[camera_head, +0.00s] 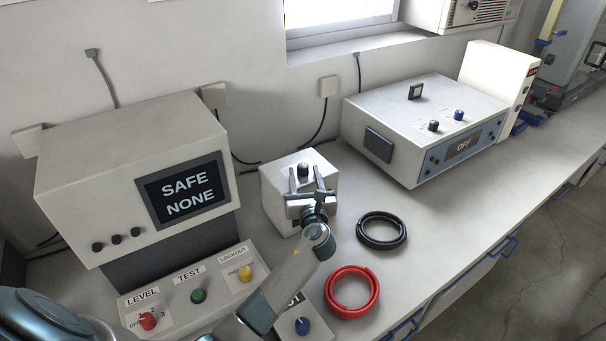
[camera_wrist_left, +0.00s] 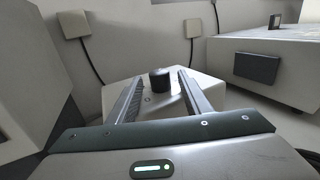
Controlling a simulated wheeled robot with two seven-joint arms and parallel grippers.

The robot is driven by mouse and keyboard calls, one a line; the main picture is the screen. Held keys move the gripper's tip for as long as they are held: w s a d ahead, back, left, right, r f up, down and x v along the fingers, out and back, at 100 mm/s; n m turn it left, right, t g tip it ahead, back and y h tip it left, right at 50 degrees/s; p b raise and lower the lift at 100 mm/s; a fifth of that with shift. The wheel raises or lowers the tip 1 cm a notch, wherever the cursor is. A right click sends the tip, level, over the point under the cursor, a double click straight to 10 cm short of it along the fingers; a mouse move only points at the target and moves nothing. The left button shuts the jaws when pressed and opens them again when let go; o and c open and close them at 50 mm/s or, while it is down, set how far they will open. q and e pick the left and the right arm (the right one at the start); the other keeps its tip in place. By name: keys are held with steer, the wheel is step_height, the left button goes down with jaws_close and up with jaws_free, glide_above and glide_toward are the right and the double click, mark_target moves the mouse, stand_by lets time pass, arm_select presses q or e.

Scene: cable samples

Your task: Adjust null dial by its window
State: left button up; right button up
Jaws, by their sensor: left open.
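A black dial (camera_head: 303,170) stands upright on top of a small white box (camera_head: 275,200) in the middle of the bench. My left gripper (camera_head: 305,184) is open, with its fingers pointing at this dial. In the left wrist view the dial (camera_wrist_left: 160,79) shows between the two spread fingers, apart from both. Nothing is held. No label or window can be read on this box; its front is partly hidden by the gripper. My right gripper is not in view.
A grey console (camera_head: 130,150) with a screen reading SAFE NONE stands left, over a panel of labelled knobs. A white instrument (camera_head: 420,120) reading OFF stands right. A black cable coil (camera_head: 382,230) and a red coil (camera_head: 352,291) lie on the bench. A blue knob (camera_head: 302,326) is in front.

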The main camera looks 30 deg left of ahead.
mark_target(304, 172)
arm_select(q)
steer(key=shift+b+x, duration=0.5)
steer(key=shift+x, duration=1.1)
steer(key=shift+c, duration=0.7)
steer(key=c, duration=0.9)
